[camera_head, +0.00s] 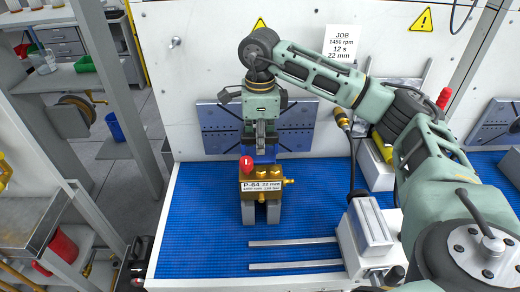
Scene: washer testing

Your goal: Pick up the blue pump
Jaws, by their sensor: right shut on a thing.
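The blue pump (271,151) shows as a blue part right at the fingers of my right gripper (260,148), above a brass block. The brass block (262,174) bears a white label reading P-64, 22 mm, and has a brass fitting on its right side. A red tag or knob (246,163) is at its upper left. My right gripper points down and is shut on the blue part, hiding much of it. The brass block is over two grey supports (249,213); whether it touches them is unclear. My left gripper is not in view.
A blue perforated mat (200,235) covers the bench, with clear room at left. Two metal rails (293,242) lie in front. A white machine unit (367,235) stands at right. A slotted grey plate (222,128) and a JOB card (340,43) are on the back wall.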

